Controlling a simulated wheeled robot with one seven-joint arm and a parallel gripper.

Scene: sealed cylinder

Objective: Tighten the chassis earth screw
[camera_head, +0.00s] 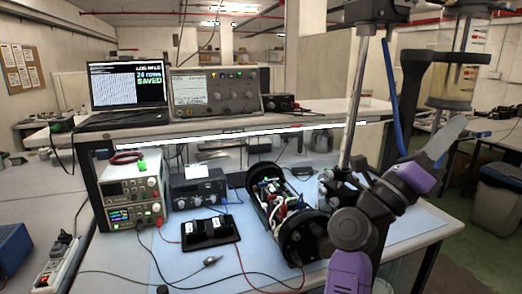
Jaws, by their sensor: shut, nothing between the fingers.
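An opened cylindrical chassis (304,240) with round black end plates lies on the blue mat (185,262), right of centre. Coloured wires and boards (278,194) show between its end plates. I cannot pick out the earth screw; it is too small or hidden. My dark grey and purple arm rises at the lower right, close to the chassis in the picture, and covers part of the bench behind it.
A black tray (210,232) with small white items sits left of the chassis. A power supply (135,192) and a dark instrument (198,188) stand behind. A metal pole (360,90) and a clamped clear cylinder (461,70) stand right. Leads cross the mat.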

